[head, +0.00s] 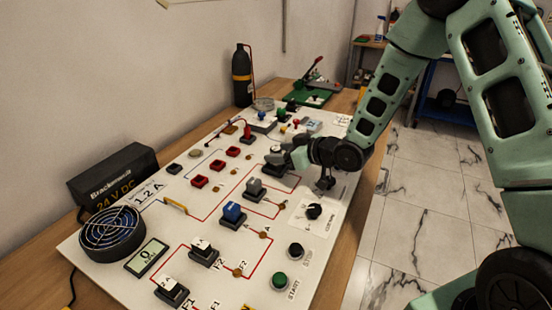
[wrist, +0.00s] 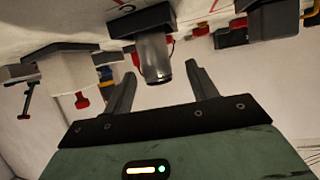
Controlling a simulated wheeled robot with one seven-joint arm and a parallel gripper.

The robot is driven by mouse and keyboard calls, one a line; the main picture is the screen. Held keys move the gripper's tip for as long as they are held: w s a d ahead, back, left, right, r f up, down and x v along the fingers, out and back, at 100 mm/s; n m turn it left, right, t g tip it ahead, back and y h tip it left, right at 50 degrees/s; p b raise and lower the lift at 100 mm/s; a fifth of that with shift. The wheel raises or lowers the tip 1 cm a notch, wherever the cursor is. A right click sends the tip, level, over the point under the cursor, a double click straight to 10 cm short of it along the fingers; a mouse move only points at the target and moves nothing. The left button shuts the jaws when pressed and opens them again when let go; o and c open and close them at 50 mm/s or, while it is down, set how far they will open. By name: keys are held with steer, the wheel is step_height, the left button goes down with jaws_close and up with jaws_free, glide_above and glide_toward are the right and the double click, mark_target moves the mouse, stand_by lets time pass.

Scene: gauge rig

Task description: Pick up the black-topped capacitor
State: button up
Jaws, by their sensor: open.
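The black-topped capacitor (wrist: 154,58) is a grey cylinder with a dark end, seated in a black holder (wrist: 140,20) in the wrist view. It sits between the two fingers of my gripper (wrist: 158,88), with a gap on each side. The fingers are open and hold nothing. In the head view my gripper (head: 284,158) is low over the right side of the white panel, beside a black holder, and it partly hides what is there.
The white panel (head: 120,215) carries a blue block (head: 232,212), a grey block (head: 254,187), red sockets (head: 199,181), a black knob (head: 314,211) and a fan (head: 112,234). A black power supply (head: 115,174) stands at the left. Other parts flank my fingers in the wrist view.

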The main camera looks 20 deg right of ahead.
mark_target(271, 153)
steer(key=shift+f+p+x, duration=0.2)
steer(key=shift+p+x, duration=0.35)
steer(key=shift+x, duration=1.7)
steer(key=shift+d, duration=0.15)
steer(key=c, duration=1.1)
steer(key=shift+r, duration=0.1)
